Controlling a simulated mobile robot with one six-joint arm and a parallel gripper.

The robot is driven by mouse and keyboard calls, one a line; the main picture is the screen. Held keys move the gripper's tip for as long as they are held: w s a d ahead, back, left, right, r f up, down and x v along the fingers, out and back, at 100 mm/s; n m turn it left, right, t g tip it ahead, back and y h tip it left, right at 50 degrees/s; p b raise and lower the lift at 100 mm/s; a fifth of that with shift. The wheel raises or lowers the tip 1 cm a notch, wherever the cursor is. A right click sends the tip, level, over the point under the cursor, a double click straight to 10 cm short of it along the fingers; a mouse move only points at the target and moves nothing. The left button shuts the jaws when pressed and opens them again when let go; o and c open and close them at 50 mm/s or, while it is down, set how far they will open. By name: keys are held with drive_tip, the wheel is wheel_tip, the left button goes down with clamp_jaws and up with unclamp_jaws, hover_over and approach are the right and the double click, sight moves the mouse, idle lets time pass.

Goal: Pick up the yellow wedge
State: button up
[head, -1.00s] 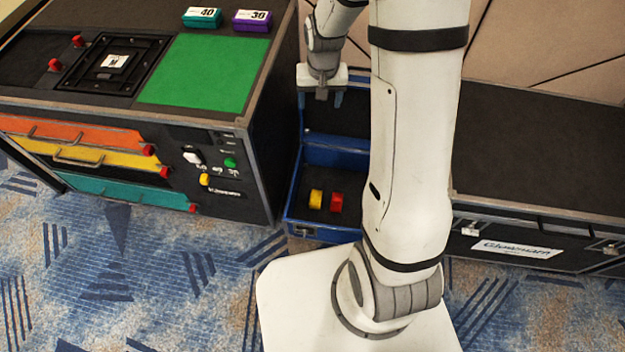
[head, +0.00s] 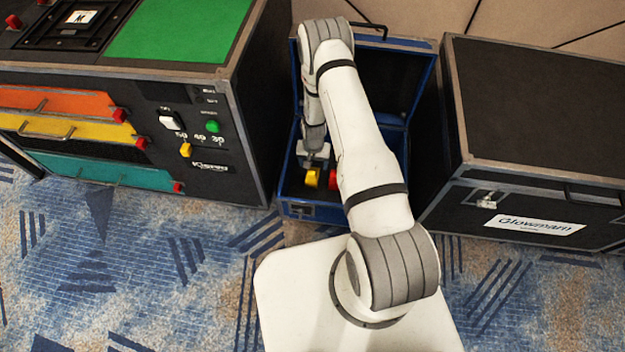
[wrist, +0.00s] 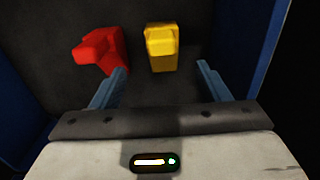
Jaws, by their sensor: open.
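The yellow wedge (head: 312,178) lies on the dark floor of the open blue case (head: 299,212). In the wrist view the yellow wedge (wrist: 161,48) is ahead of my gripper (wrist: 163,70), a little beyond the fingertips and roughly in line with the gap between them. My gripper (head: 315,160) is down inside the case, open and empty. A red wedge (wrist: 100,50) lies to the left of the yellow one in the wrist view, just beyond the left fingertip. In the head view the red wedge (head: 333,179) is partly hidden by my arm.
The blue case walls stand close on both sides of my gripper. A black console (head: 235,130) with a green panel (head: 180,30) and coloured drawers stands left. A closed black case (head: 540,110) stands right.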

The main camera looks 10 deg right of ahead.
sight(311, 180)
wheel_tip(311, 180, down, 8)
drive_tip(key=b, duration=0.2)
drive_tip(key=shift+w+a+b, duration=0.1)
drive_tip(key=shift+a+b, duration=0.05)
drive_tip(key=shift+b, duration=0.2)
drive_tip(key=shift+c, duration=0.2)
drive_tip(key=shift+r, duration=0.1)
drive_tip(key=c, duration=1.2)
drive_tip(key=shift+o, duration=0.2)
